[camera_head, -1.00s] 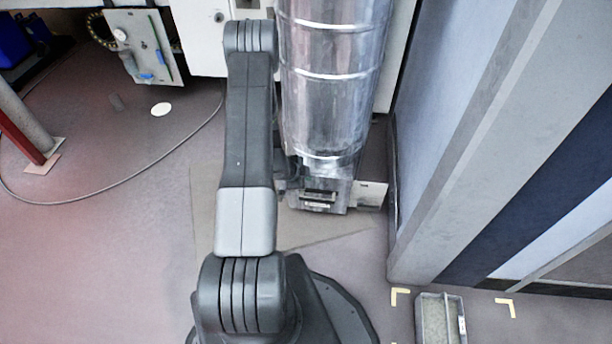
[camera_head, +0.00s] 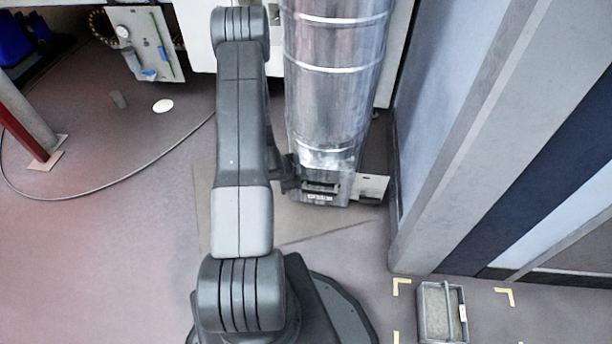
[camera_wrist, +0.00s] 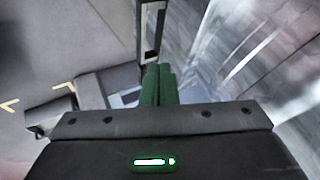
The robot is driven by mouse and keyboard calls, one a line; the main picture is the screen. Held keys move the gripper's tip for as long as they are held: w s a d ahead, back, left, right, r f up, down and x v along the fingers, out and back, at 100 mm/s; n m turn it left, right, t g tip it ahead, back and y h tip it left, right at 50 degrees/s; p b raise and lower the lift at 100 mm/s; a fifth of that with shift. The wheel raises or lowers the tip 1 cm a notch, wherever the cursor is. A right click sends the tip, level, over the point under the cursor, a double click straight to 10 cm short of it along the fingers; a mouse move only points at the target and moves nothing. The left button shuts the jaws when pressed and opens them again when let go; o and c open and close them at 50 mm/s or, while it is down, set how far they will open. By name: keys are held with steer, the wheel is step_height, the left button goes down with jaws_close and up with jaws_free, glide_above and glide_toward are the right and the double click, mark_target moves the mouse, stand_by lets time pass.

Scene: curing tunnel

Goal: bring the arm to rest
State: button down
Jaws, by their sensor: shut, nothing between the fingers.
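My arm (camera_head: 240,130) stands up from its base at the lower middle of the head view, its far joint near the top edge. My gripper does not show clearly in the head view; the arm hides most of what lies behind it. In the wrist view my gripper (camera_wrist: 158,84) shows as two green fingers close together. They are shut, with nothing between them.
A shiny metal duct (camera_head: 335,85) stands just right of my arm; a silvery surface (camera_wrist: 265,60) fills the wrist view's right. A striped wall panel (camera_head: 500,150) is further right. A grey tray (camera_head: 425,325) lies between yellow floor marks. Floor on the left is mostly open.

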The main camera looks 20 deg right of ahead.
steer(key=p+v, duration=0.1)
steer(key=v, duration=0.5)
steer(key=shift+d+f, duration=0.1)
steer(key=shift+f, duration=0.05)
